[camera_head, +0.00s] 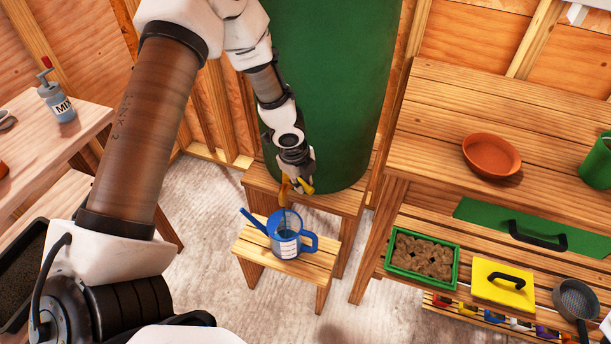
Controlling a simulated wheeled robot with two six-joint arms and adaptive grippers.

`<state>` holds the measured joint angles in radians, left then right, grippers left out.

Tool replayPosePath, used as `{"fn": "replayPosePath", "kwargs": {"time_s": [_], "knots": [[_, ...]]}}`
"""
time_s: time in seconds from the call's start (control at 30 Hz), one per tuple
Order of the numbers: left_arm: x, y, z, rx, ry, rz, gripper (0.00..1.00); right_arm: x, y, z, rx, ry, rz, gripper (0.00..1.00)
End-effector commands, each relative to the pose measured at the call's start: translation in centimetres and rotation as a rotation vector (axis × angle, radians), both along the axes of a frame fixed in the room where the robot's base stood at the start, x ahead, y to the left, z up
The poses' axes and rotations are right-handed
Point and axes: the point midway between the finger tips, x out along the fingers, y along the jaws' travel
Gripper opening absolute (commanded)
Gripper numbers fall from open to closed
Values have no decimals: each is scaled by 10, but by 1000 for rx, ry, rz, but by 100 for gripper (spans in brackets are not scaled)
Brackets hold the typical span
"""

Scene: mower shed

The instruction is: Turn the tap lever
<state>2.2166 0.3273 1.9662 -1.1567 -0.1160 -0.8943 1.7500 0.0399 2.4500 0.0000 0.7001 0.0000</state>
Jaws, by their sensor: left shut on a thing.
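A green water barrel (325,80) stands on a wooden stand (335,199) at the back middle. A small brass-yellow tap (285,190) sits low on its front, partly hidden by my gripper. My left gripper (297,184) reaches down in front of the barrel and is shut on the yellow tap lever (307,187), most of which the fingers cover. A blue watering can (287,244) with a white scale label stands upright on a low wooden stool (312,266), below the tap. I cannot tell whether water runs. My right gripper is not in view.
At right, a wooden bench (440,110) holds a terracotta saucer (491,155) and a green pot (598,162). Its lower shelf holds a green tray (391,264), a yellow lid (490,291) and a pan (575,298).

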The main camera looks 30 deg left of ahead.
Motion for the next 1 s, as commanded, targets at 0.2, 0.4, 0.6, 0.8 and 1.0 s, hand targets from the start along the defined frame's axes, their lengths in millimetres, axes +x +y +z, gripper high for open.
{"fn": "replayPosePath", "kwargs": {"time_s": [0.2,0.4,0.6,0.8,1.0], "knots": [[-5,2,1,0,0,-80,0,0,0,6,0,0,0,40],[-6,2,0,0,0,-102,0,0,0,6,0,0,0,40],[-6,2,0,0,0,-103,0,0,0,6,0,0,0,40],[-6,2,0,1,0,-102,46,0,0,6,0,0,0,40],[-6,2,0,1,0,-102,46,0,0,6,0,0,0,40]]}}
